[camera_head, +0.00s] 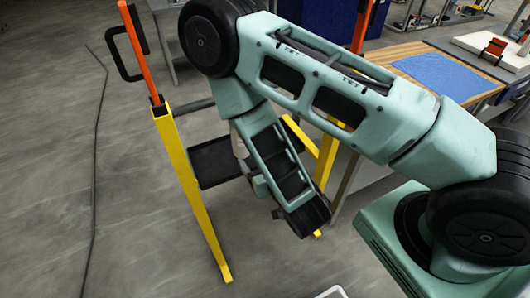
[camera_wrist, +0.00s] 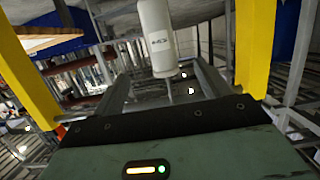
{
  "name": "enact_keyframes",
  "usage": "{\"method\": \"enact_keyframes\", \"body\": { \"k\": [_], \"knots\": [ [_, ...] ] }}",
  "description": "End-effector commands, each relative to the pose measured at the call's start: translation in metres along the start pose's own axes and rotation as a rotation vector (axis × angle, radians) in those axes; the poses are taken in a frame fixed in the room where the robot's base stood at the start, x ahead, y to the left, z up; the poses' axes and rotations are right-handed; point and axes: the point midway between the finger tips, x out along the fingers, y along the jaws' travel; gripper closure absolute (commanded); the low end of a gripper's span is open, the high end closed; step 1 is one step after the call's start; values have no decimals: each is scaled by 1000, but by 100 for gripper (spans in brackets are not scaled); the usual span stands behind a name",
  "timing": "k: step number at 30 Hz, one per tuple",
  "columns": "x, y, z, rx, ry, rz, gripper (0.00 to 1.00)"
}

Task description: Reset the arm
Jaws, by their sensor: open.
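My arm reaches from the lower right of the head view up to an elbow at the top, then folds down to the wrist. My forearm hides most of the gripper there. In the wrist view, the green housing with a lit strip fills the bottom. Beyond its black edge, two grey bars that look like the fingers of my gripper (camera_wrist: 162,92) stand apart; the gripper appears open. A white cylinder (camera_wrist: 157,38) with a thin tip shows between and above them. I cannot tell what it belongs to, and I see nothing clearly held.
A yellow stand (camera_head: 187,190) with orange uprights and a black tray (camera_head: 218,160) is close behind my forearm. A wooden table (camera_head: 412,50) with a blue cloth (camera_head: 435,74) stands at the upper right. The grey floor at left is clear, except for a dark cable (camera_head: 97,150).

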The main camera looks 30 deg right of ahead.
Motion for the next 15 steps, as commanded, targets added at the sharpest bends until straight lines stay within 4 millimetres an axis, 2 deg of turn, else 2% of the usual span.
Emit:
{"method": "enact_keyframes", "body": {
  "k": [1, 6, 15],
  "knots": [
    [-8, -1, -4, -2, -6, -2, 24],
    [-20, 0, -2, -1, -2, -1, 24],
    [-24, 0, 0, 0, 1, -1, 24]
  ]
}}
